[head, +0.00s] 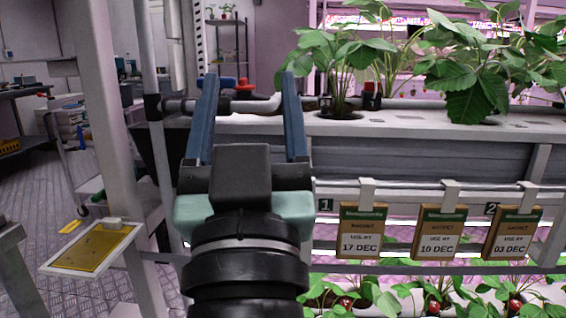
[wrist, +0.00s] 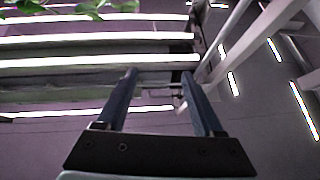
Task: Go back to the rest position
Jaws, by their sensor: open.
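My gripper (head: 248,82) is in the middle of the head view, with its two blue fingers spread apart and nothing between them. It is raised in front of the berry rack, beside the rack's left end. In the wrist view my gripper (wrist: 160,75) also shows open and empty, with rack rails and ceiling lights beyond it. Behind the fingers in the head view are a grey pipe, a blue valve handle (head: 224,82) and a red valve handle (head: 244,88). I cannot tell how far the fingertips are from the pipe.
The rack's upper gutter (head: 420,127) holds leafy plants (head: 475,80). Date signs (head: 362,232) hang from a rail below, with more berry plants (head: 430,295) lower down. A yellow sticky card (head: 92,248) and white posts (head: 105,110) stand at left. Floor (head: 45,200) is open further left.

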